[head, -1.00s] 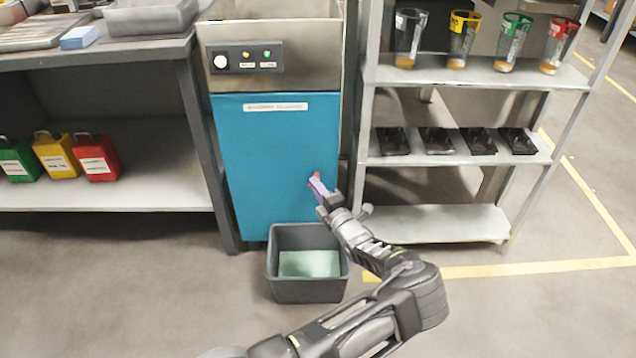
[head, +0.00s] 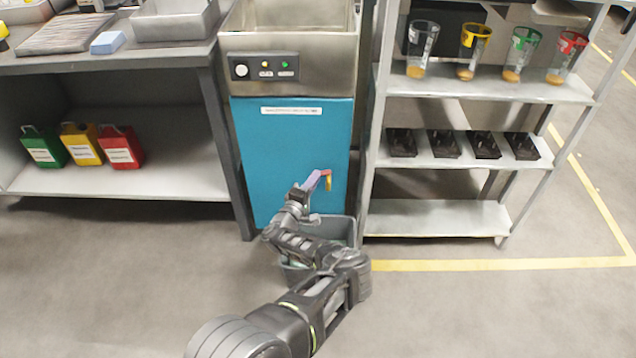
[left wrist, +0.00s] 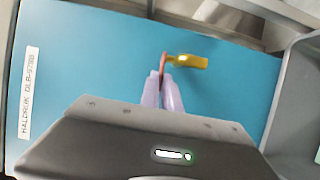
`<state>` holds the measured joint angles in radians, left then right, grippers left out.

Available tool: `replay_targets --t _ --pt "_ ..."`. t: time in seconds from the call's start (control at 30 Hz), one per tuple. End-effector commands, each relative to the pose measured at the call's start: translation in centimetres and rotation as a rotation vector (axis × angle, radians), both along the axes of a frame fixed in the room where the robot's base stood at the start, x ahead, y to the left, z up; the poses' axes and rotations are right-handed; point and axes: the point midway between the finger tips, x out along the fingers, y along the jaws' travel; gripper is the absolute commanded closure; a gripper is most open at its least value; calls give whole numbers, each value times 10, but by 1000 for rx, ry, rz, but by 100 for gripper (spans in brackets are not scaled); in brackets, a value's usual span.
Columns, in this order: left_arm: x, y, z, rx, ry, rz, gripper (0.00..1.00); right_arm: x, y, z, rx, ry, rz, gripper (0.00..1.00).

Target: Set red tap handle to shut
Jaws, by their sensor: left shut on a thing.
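The red tap handle (head: 325,172) is on the lower right of the blue cabinet front (head: 290,140), with the yellow tap body (head: 329,184) hanging at its right end. My left gripper (head: 313,181) reaches it from the lower left, its lilac fingers closed on the handle. In the left wrist view the fingers (left wrist: 163,93) pinch the red handle (left wrist: 163,64), whose top shows beyond the tips beside the yellow tap (left wrist: 190,61). The fingers hide the rest of the handle. My right gripper is in neither view.
A grey bin (head: 340,229) stands on the floor below the tap, partly behind my arm. A shelf rack (head: 440,217) with cups and black trays stands to the right. A bench (head: 110,185) with green, yellow and red canisters is at the left. The front floor is clear.

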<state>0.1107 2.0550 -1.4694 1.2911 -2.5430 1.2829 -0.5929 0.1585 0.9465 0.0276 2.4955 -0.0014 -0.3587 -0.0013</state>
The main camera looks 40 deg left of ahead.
Motion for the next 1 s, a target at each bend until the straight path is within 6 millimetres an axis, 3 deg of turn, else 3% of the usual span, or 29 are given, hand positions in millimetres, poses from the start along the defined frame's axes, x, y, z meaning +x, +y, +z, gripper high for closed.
replay_targets --t 0.07,0.3,0.5,1.0 --pt "1 8 -3 3 -5 -66 100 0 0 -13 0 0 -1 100" --pt "6 18 8 3 -4 -241 100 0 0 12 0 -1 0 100" --pt "10 23 6 10 -11 -333 100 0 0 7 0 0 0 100" --pt "10 22 3 2 -4 -382 100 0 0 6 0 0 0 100"
